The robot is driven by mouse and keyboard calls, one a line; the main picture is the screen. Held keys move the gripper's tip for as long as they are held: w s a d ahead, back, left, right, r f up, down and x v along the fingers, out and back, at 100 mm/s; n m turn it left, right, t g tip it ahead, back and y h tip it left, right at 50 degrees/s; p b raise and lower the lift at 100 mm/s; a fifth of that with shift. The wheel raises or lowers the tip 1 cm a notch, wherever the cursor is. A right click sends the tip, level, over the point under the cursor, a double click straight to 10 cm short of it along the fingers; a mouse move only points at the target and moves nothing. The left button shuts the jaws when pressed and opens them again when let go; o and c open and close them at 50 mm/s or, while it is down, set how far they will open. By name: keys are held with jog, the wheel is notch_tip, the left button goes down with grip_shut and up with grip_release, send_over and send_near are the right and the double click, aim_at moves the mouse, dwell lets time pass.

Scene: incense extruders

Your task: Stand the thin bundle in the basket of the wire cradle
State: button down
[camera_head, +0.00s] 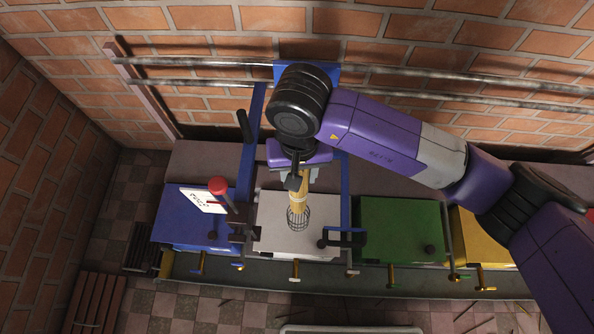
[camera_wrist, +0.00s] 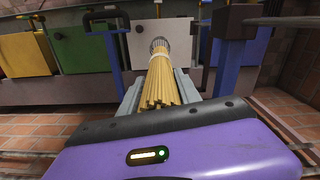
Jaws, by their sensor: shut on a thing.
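The thin bundle (camera_head: 298,196) is a sheaf of yellow sticks, seen end-on from above in the wrist view (camera_wrist: 160,88). My gripper (camera_head: 302,176) is shut on its upper part, and the grey fingers (camera_wrist: 158,92) flank it in the wrist view. The wire basket (camera_head: 298,220) of the cradle is a small round dark mesh in front of the white box. The bundle's lower end overlaps the basket's mouth in the head view and meets the basket (camera_wrist: 159,45) in the wrist view. How deep it sits inside is not clear.
The white box (camera_head: 270,238) stands between a blue box (camera_head: 180,218) and a green box (camera_head: 400,230), with a yellow box (camera_head: 480,238) further right. A red-knobbed lever (camera_head: 218,186) and a blue post (camera_head: 346,195) stand close beside my gripper. Metal pipes (camera_head: 440,78) run along the brick wall.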

aim_at(299, 198)
notch_tip(299, 198, down, 15)
jog(key=b, duration=1.1)
jog(key=shift+r+b, duration=0.2)
jog(key=shift+b, duration=0.1)
jog(key=c, duration=0.8)
grip_release()
jog(key=shift+o, duration=0.2)
notch_tip(299, 198, up, 8)
jog(key=p, duration=0.1)
jog(key=shift+f, duration=0.1)
